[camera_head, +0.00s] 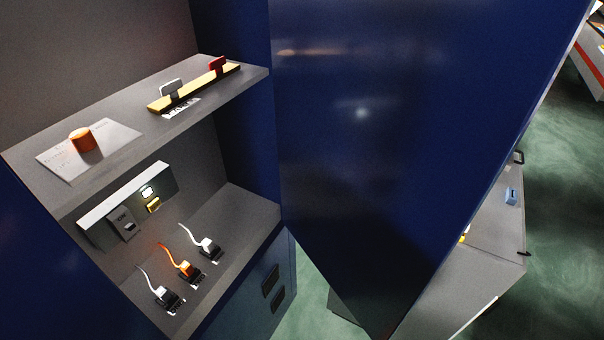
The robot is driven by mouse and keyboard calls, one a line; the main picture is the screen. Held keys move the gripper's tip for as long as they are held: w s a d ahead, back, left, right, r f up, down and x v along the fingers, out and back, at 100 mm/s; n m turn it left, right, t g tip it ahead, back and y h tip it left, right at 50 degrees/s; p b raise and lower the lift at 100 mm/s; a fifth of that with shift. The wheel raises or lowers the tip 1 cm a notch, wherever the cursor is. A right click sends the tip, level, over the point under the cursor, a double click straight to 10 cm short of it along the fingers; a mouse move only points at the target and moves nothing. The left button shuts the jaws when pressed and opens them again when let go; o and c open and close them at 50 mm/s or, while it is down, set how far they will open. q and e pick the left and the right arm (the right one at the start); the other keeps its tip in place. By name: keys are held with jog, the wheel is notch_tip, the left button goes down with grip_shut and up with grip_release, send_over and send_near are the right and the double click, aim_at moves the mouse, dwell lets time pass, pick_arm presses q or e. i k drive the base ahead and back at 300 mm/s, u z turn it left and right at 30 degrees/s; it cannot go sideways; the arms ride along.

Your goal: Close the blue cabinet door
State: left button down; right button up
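The blue cabinet door (385,130) stands open and fills the middle and right of the head view. Its hinge side meets the cabinet near the centre, and its free edge runs slanting down the right. The open blue cabinet (240,90) is on the left, with its grey inside and shelves showing. Neither of my grippers is in view, so their state and their distance from the door are hidden.
The upper shelf (130,105) holds an orange cylinder (84,139) and a yellow bar (195,88) with clips. The lower shelf (262,207) holds several plugs with cables. A grey cabinet (490,255) stands behind the door at right. Green floor (560,170) shows at far right.

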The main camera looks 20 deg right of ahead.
aim_at(398, 121)
jog(key=u, duration=2.2)
jog(key=k, duration=2.55)
jog(key=z, duration=1.25)
jog(key=i, duration=0.95)
jog(key=z, duration=0.05)
